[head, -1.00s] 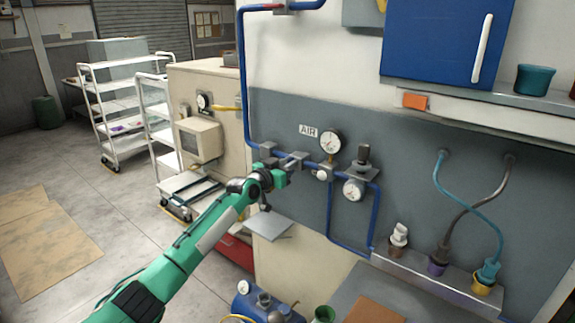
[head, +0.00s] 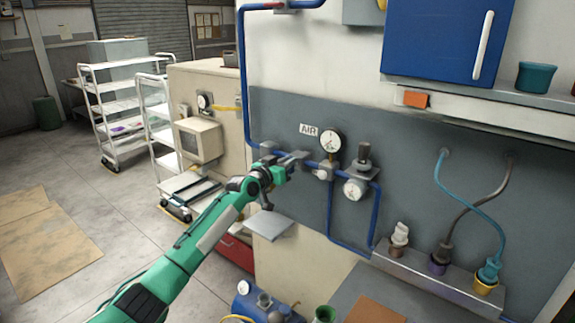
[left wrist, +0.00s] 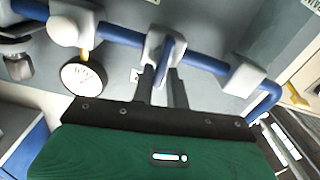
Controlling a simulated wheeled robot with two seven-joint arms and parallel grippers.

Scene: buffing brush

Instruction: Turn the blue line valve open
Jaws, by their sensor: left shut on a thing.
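The blue air line (head: 252,120) runs down the wall and then right. The grey valve (head: 297,156) sits on its horizontal run, under the AIR sign, partly hidden by my left gripper (head: 287,163). In the left wrist view, the grey valve body (left wrist: 158,42) is on the blue pipe, with a blue lever (left wrist: 166,54) coming from it toward me. The gripper's two dark fingers (left wrist: 162,84) lie on either side of the lever, shut on it. The lever's far end is hidden between the fingers. My right gripper is not in view.
A pressure gauge (head: 330,141) and a regulator with a second gauge (head: 355,188) stand close to the right of the valve. A beige cabinet (head: 208,90) is to the left. A blue wall cupboard (head: 440,40) hangs above right. Open floor (head: 120,215) lies at left.

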